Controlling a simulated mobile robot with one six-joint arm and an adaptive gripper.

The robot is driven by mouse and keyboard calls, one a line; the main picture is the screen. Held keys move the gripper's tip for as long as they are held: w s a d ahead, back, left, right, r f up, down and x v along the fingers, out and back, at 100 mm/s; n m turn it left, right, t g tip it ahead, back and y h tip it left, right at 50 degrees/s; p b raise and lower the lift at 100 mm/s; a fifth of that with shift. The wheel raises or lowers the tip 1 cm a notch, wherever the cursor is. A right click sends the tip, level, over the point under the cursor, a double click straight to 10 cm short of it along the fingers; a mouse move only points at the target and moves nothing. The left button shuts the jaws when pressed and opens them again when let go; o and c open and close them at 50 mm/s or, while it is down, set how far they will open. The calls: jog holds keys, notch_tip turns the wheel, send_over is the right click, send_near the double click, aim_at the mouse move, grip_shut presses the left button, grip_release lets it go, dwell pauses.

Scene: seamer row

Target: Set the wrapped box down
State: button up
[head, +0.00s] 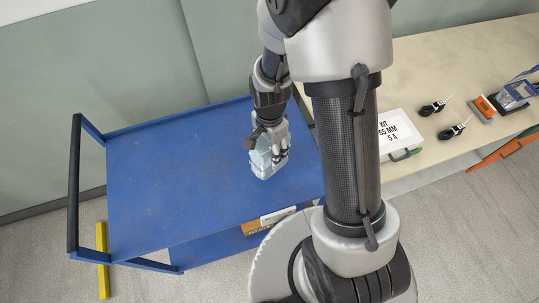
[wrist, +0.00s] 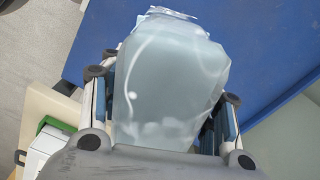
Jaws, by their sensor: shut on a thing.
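The wrapped box (head: 262,161) is pale blue-grey and covered in clear film. My gripper (head: 270,150) is shut on it, over the right part of the blue cart's top (head: 180,190). In the wrist view the box (wrist: 170,85) fills the middle, with a gripper finger on each side of it. Loose film sticks out at its far end. In the head view its lower end looks close to the cart top, but I cannot tell whether it touches. My gripper hides part of the box.
The cart's top is otherwise bare, with wide free room to the left. Its black handle (head: 74,185) is at the left end. A beige bench (head: 450,70) at right holds a kit box (head: 398,132) and several tools. A yellow bar (head: 102,260) lies on the floor.

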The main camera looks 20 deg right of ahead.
jog(key=shift+f+b, duration=0.55)
jog(key=shift+f, duration=1.55)
jog(key=shift+f, duration=0.1)
jog(key=o, duration=1.3)
notch_tip(320, 180, up, 12)
jog(key=p, duration=0.3)
jog(key=r+n, duration=0.1)
jog(key=r, duration=0.1)
jog(key=r+n, duration=0.1)
jog(key=r, duration=0.2)
jog(key=s+r+t, duration=0.1)
jog(key=r, duration=0.1)
jog(key=shift+r+n, duration=0.15)
jog(key=shift+n, duration=0.25)
jog(key=s+r+n+t, duration=0.3)
jog(key=s+r+n, duration=0.7)
jog(key=s+r, duration=0.4)
jog(key=shift+r+n+t, duration=0.3)
jog(key=shift+r+n, duration=0.1)
jog(key=shift+r, duration=0.2)
